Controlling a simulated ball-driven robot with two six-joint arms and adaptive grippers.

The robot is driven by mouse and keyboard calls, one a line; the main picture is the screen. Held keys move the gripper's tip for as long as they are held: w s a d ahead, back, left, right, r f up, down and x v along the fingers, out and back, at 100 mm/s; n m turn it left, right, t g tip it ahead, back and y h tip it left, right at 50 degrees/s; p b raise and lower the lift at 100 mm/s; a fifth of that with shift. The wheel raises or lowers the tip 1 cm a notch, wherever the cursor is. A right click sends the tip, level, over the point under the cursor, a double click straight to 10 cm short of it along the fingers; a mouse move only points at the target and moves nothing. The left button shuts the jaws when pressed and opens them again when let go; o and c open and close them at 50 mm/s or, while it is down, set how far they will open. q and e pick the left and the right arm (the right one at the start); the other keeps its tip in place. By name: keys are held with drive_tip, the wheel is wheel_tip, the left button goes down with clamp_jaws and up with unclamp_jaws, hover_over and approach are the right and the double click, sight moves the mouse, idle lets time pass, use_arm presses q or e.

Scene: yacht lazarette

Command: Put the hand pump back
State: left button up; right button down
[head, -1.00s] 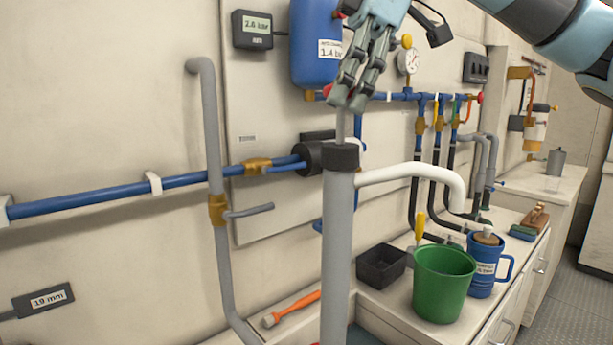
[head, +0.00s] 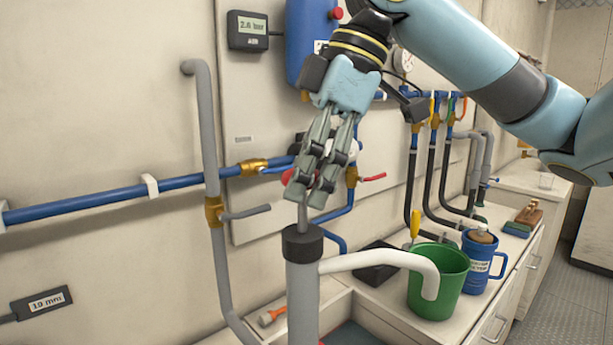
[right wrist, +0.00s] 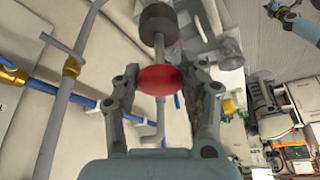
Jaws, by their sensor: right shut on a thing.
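The hand pump (head: 303,297) is an upright grey cylinder with a black collar and a white curved spout. Its thin rod rises from the collar to my right gripper (head: 310,195), which is shut on the red handle of the pump. In the right wrist view the red handle (right wrist: 160,80) sits between the fingers of my right gripper (right wrist: 162,95), with the rod and black collar (right wrist: 158,18) beyond. The pump's lower end is out of the picture. A gripper that looks like my left one (right wrist: 282,12) shows small in the right wrist view; its jaws are unclear.
An orange-handled brush (head: 272,316) lies by the wall. Blue pipes, a grey standpipe (head: 210,140) and a red-levered valve (head: 372,177) line the wall.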

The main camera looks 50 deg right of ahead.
drive_tip(key=c, duration=0.7)
unclamp_jaws()
drive_tip(key=shift+r, duration=0.1)
drive_tip(key=b+v, duration=0.1)
drive_tip(key=v, duration=1.1)
